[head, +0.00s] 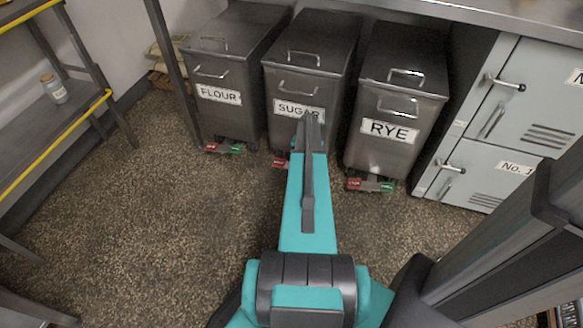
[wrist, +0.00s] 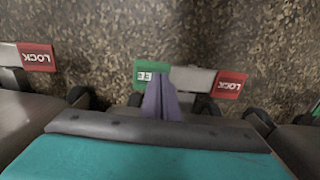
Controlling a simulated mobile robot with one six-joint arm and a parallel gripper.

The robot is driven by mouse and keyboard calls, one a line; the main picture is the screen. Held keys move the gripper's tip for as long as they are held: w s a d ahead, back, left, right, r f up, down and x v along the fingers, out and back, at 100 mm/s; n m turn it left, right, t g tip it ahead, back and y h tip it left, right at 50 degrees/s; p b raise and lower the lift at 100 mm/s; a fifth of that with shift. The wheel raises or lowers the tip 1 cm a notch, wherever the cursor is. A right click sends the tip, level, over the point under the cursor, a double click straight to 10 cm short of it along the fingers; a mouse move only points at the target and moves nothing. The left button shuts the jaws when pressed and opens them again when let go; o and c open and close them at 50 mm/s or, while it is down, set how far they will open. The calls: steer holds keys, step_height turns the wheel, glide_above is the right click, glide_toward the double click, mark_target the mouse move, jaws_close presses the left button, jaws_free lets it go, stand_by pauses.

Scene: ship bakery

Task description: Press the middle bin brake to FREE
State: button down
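The middle bin (head: 300,60) is grey metal and labelled SUGAR. In the head view my arm covers most of its brake, and only the red end (head: 279,163) shows. In the wrist view the brake is a grey bar (wrist: 193,79) with a green FREE pedal (wrist: 150,69) at left and a red LOCK pedal (wrist: 231,84) at right. My gripper (wrist: 159,76) looks shut and empty, its fingertips over the lower right of the green pedal, hiding part of its lettering. I cannot tell whether they touch. My gripper also shows in the head view (head: 309,118).
The FLOUR bin (head: 226,75) stands at left and the RYE bin (head: 393,105) at right, each with its own red-green brake. The RYE brake's red pedal (wrist: 37,57) shows in the wrist view. Lockers (head: 520,110) stand at right. Floor in front is clear.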

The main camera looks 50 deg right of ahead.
steer(key=shift+f, duration=0.45)
stand_by(0.5)
steer(key=shift+r, duration=0.2)
steer(key=shift+r+p, duration=2.15)
steer(key=shift+r, duration=1.2)
